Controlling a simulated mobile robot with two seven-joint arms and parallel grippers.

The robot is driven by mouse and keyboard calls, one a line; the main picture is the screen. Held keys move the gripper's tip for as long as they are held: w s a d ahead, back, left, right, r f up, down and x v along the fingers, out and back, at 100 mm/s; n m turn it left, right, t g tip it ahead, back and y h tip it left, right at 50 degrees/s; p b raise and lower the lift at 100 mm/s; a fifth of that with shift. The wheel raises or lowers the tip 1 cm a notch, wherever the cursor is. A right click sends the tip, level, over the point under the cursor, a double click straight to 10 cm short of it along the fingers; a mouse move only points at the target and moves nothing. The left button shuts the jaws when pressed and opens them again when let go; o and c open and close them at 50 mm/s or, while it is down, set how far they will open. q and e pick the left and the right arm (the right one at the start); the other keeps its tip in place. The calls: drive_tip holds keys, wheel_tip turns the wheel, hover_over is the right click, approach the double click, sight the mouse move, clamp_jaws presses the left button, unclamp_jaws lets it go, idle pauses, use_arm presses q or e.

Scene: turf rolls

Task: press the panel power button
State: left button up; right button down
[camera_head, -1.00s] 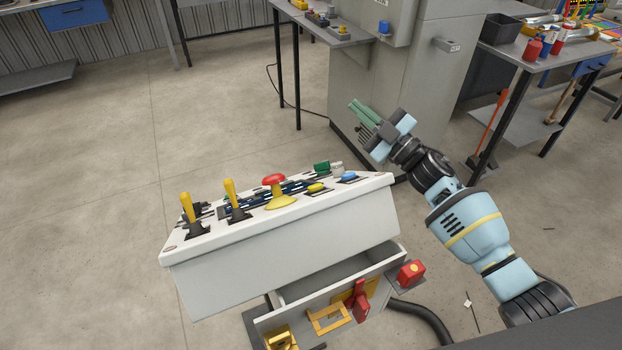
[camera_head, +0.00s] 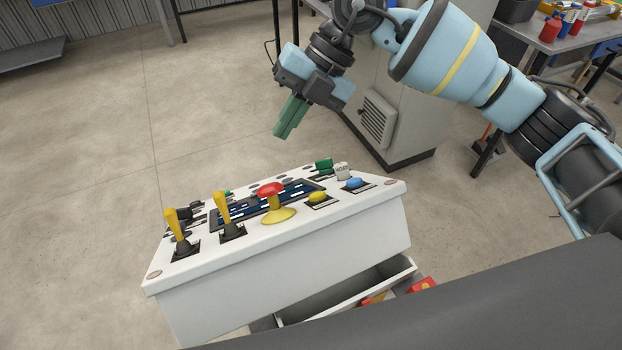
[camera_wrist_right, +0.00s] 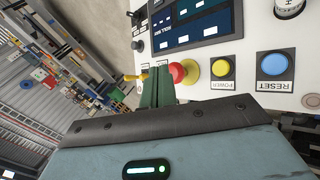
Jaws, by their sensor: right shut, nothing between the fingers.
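The white control panel (camera_head: 280,250) stands in front of me with its sloped top showing. The yellow power button (camera_head: 318,197) sits on a dark plate between the red mushroom button (camera_head: 271,189) and the blue button (camera_head: 354,182). In the right wrist view the yellow button (camera_wrist_right: 221,68) has a POWER label under it, and the blue button (camera_wrist_right: 273,64) reads RESET. My right gripper (camera_head: 285,128) has green fingers pressed together, empty, pointing down above the panel's back edge, apart from the button. Its fingers (camera_wrist_right: 157,88) also show in the wrist view. My left gripper is out of view.
Two yellow levers (camera_head: 222,208) stand up on the panel's left, beside a dark screen (camera_head: 240,208). An open drawer (camera_head: 345,292) is below the panel. A grey cabinet (camera_head: 400,125) and a workbench (camera_head: 560,42) stand behind. The floor at left is clear.

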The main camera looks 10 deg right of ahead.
sight(318, 197)
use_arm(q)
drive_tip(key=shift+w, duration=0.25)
use_arm(e)
drive_tip(key=shift+w+d+f+h, duration=0.1)
drive_tip(key=shift+w+d+h, duration=0.1)
drive_tip(key=shift+d+h, duration=0.4)
drive_tip(key=shift+w+d+f+h, duration=0.1)
drive_tip(key=shift+w+d+h, duration=0.1)
drive_tip(key=shift+d+h, duration=0.4)
drive_tip(key=s+f, duration=0.1)
drive_tip(key=s+f+b, duration=0.1)
drive_tip(key=f, duration=0.1)
drive_tip(key=s+f, duration=0.2)
drive_tip(key=shift+s+d+b, duration=0.1)
drive_tip(key=shift+d+b, duration=0.25)
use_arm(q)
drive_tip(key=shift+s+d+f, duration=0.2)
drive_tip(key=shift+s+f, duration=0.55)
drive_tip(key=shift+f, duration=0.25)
use_arm(e)
drive_tip(key=shift+s+d+f, duration=0.15)
drive_tip(key=shift+s+f, duration=0.55)
drive_tip(key=shift+f, duration=0.1)
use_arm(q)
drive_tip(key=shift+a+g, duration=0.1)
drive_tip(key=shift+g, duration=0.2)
